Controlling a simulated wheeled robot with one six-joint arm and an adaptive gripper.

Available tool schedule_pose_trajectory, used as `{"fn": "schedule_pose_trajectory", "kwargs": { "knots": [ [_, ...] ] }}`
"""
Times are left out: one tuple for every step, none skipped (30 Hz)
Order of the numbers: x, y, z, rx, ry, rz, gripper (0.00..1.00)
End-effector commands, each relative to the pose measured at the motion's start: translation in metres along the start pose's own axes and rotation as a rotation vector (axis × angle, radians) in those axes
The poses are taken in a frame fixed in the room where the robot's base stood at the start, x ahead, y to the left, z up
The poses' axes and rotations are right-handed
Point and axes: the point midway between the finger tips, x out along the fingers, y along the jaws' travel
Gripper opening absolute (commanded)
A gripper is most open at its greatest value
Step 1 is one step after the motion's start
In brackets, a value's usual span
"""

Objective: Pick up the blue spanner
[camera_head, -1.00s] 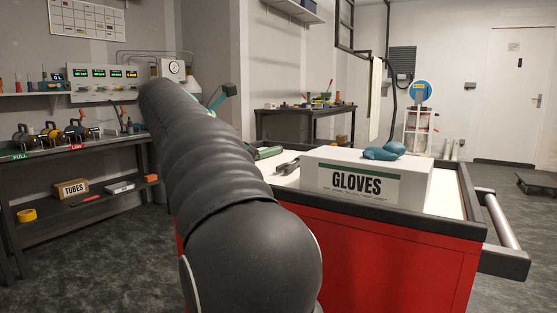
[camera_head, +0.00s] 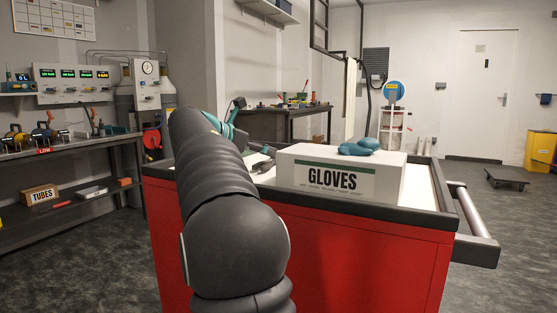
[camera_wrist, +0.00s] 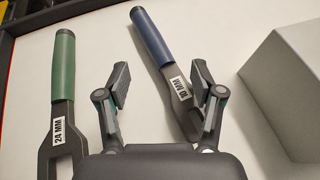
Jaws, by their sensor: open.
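The blue spanner has a dark blue handle (camera_wrist: 153,38) and a grey metal shaft with a "10 MM" label; it lies on the white top of the red cart in the wrist view. My gripper (camera_wrist: 162,80) is open above it. The spanner's shaft runs between the fingers toward the right finger, which partly covers its lower end. I cannot tell the height gap. A green spanner (camera_wrist: 64,65) labelled "24 MM" lies to the left of the left finger.
A white glove box (camera_head: 330,178) with blue gloves (camera_head: 360,147) on top stands on the red cart (camera_head: 330,250); its grey side (camera_wrist: 285,85) is right of the blue spanner. The cart has a raised dark rim.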

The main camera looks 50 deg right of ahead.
Motion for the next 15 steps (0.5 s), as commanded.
{"fn": "schedule_pose_trajectory", "kwargs": {
  "knots": [
    [0.004, 0.0, -0.002, 0.0, 0.001, -0.001, 0.67],
    [0.006, 0.0, -0.003, -0.001, 0.001, -0.002, 0.67],
    [0.01, -0.001, -0.004, -0.001, 0.001, -0.001, 0.67],
    [0.014, -0.001, -0.006, -0.001, 0.001, -0.001, 0.67],
    [0.018, -0.001, -0.007, -0.001, 0.001, -0.002, 0.67],
    [0.024, -0.002, -0.009, -0.001, 0.001, -0.003, 0.67],
    [0.028, -0.002, -0.011, -0.001, 0.001, -0.003, 0.67],
    [0.032, -0.002, -0.012, -0.001, 0.001, -0.002, 0.67],
    [0.038, -0.002, -0.011, -0.001, 0.001, -0.002, 0.67],
    [0.042, -0.002, -0.011, -0.001, 0.002, -0.003, 0.67],
    [0.045, -0.002, -0.01, 0.0, 0.002, -0.003, 0.67],
    [0.048, -0.002, -0.01, 0.0, 0.002, -0.001, 0.67],
    [0.049, -0.001, -0.01, 0.0, 0.001, 0.0, 0.67],
    [0.05, -0.001, -0.01, 0.0, 0.001, 0.001, 0.67],
    [0.05, -0.001, -0.009, 0.0, 0.001, 0.001, 0.67]
  ]
}}
